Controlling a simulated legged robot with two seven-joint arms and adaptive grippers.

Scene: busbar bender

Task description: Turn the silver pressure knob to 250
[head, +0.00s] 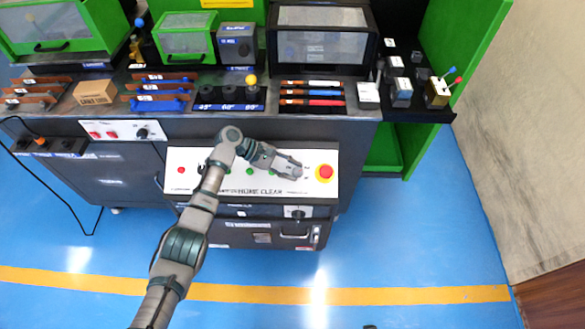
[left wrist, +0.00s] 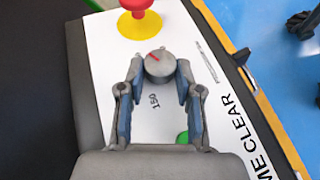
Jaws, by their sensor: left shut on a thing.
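The silver pressure knob (left wrist: 159,67) shows in the left wrist view as a round grey dial with a red pointer mark, on a white control panel (left wrist: 100,50). The number 150 is printed on the panel near it; other scale marks are hidden or too small to read. My left gripper (left wrist: 158,80) has its two fingers on either side of the knob and is shut on it. In the head view my left gripper (head: 294,170) is over the right part of the panel (head: 205,156), and it hides the knob there.
A red emergency button (head: 325,171) on a yellow base stands close to the right of my left gripper. Blue floor (head: 400,230) is free to the right of the machine.

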